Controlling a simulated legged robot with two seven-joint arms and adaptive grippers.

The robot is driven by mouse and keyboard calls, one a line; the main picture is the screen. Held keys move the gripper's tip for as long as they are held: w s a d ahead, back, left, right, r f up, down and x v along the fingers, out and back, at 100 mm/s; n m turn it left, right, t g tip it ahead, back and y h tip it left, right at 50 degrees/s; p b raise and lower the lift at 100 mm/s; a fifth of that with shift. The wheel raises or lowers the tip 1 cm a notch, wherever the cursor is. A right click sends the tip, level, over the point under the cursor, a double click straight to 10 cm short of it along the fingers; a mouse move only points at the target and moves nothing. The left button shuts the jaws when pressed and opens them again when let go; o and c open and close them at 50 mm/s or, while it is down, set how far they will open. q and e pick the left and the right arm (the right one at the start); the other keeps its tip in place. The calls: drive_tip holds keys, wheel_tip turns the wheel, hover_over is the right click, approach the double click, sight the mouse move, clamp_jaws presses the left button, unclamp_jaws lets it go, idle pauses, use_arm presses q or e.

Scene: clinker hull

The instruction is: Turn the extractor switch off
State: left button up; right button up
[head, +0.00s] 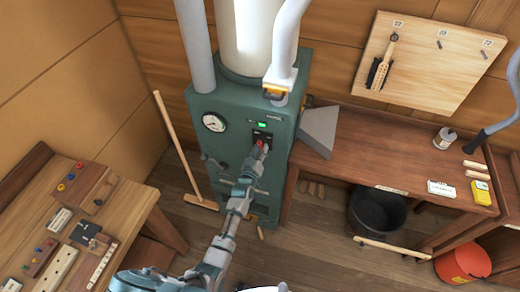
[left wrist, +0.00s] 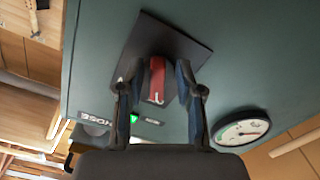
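The extractor is a tall teal cabinet (head: 225,165) at the back wall. Its switch is a red knob (left wrist: 157,80) on a black square plate (left wrist: 180,45) on the cabinet front. In the head view the switch plate (head: 263,136) is partly hidden by my gripper. A small green light (head: 262,125) glows above it; the light also shows in the left wrist view (left wrist: 134,118). My left gripper (head: 261,149) is at the switch. In the left wrist view its two fingers (left wrist: 157,75) stand apart on either side of the red knob, with gaps visible. My right gripper is not in view.
A round gauge (head: 214,122) sits left of the switch. A broom (head: 180,150) leans by the cabinet's left side. A wooden bench (head: 390,150) is at the right, with a black bucket (head: 377,210) below. Another bench (head: 130,215) with small parts is at the left.

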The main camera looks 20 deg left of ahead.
use_arm(q)
drive_tip(key=shift+r, duration=0.25)
drive_tip(key=s, duration=1.1)
drive_tip(key=shift+s+a, duration=0.2)
drive_tip(key=shift+s, duration=0.2)
drive_tip(key=shift+f, duration=0.1)
drive_tip(key=s+d+f+m+g+b, duration=0.1)
drive_tip(key=s+f+g, duration=0.3)
drive_tip(key=f, duration=0.7)
drive_tip(key=s+f+m+g+h+b, duration=0.1)
drive_tip(key=s+f, duration=0.4)
drive_tip(key=f, duration=0.7)
drive_tip(key=s+d+f+m+g+b, duration=0.1)
drive_tip(key=s+f+m+g, duration=0.3)
drive_tip(key=f, duration=0.7)
drive_tip(key=s+a+f+g, duration=0.2)
drive_tip(key=s+f+g, duration=0.1)
drive_tip(key=s+f, duration=1.2)
drive_tip(key=s+a+f+g+b, duration=0.1)
drive_tip(key=s+a+f+g, duration=0.1)
drive_tip(key=s, duration=0.9)
drive_tip(key=s+a+f+m+g+y+b, duration=0.1)
drive_tip(key=s+f, duration=0.4)
drive_tip(key=s, duration=0.6)
drive_tip(key=shift+s+a+g+y, duration=0.2)
drive_tip(key=shift+a+g+y, duration=0.1)
drive_tip(key=shift+a+g, duration=0.75)
